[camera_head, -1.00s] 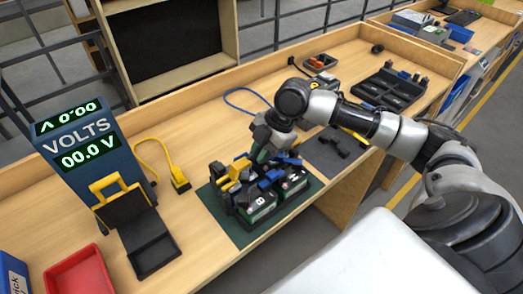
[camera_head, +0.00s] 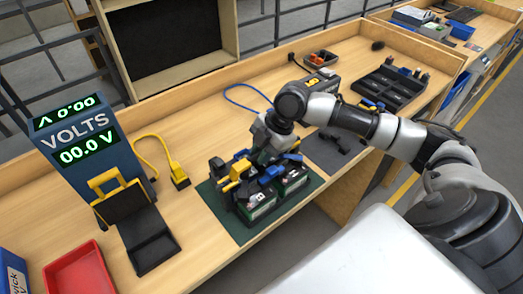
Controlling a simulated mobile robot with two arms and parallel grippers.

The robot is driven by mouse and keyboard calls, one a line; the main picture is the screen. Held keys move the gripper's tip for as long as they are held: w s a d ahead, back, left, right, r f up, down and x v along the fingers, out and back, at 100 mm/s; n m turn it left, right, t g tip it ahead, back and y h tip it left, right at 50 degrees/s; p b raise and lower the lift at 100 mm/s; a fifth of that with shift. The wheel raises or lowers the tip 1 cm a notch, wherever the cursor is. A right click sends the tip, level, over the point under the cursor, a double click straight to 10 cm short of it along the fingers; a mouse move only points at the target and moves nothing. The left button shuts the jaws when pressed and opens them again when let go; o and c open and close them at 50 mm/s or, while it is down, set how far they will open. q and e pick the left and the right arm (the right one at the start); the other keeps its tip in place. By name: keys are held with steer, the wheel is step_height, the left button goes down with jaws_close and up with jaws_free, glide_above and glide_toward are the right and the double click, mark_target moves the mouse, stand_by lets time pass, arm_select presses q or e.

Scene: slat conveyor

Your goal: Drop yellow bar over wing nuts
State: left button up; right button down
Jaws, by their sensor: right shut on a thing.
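The yellow bar (camera_head: 240,168) is over the left part of a pair of black batteries (camera_head: 262,210) standing on a dark green mat (camera_head: 217,214). My right gripper (camera_head: 260,155) is just above the batteries at their far side, shut on the yellow bar. The fingertips are small and partly hidden, so the exact grip is hard to see. Blue clamp-like parts (camera_head: 271,175) lie on top of the batteries, just in front of the gripper. I cannot make out the wing nuts among these parts. My left gripper is out of view.
A blue voltmeter (camera_head: 78,145) reading 00.0 V stands at the left, near a yellow plug (camera_head: 179,175) on a cord. A red tray (camera_head: 78,272) is at lower left.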

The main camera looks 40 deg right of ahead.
steer(key=shift+f, duration=0.65)
steer(key=c, duration=1)
jaws_free()
steer(key=shift+c, duration=0.2)
steer(key=b+v, duration=0.2)
steer(key=v, duration=0.9)
steer(key=shift+b, duration=0.35)
steer(key=shift+f, duration=0.1)
